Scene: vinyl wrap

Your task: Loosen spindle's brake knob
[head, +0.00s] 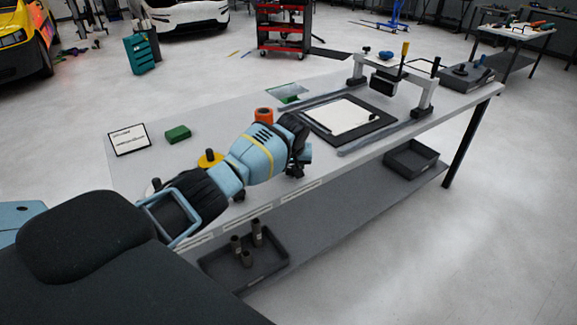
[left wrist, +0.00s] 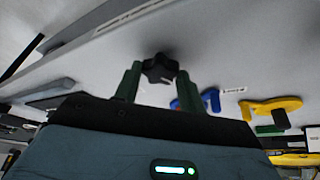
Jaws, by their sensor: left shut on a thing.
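The black star-shaped brake knob (left wrist: 160,68) shows in the left wrist view, at the front of the pale bench. My left gripper (left wrist: 158,82) has its two green fingers on either side of it and is shut on it. In the head view my left gripper (head: 295,168) is at the bench's front edge, where my blue arm hides most of the knob and whatever spindle it belongs to. My right gripper is in neither view.
The bench (head: 230,115) carries a black mat with a white sheet (head: 338,117), a gantry frame (head: 425,97), an orange ring (head: 264,115), a yellow disc with a black post (head: 210,158) and a green block (head: 178,133). Trays (head: 275,268) sit on the lower shelf.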

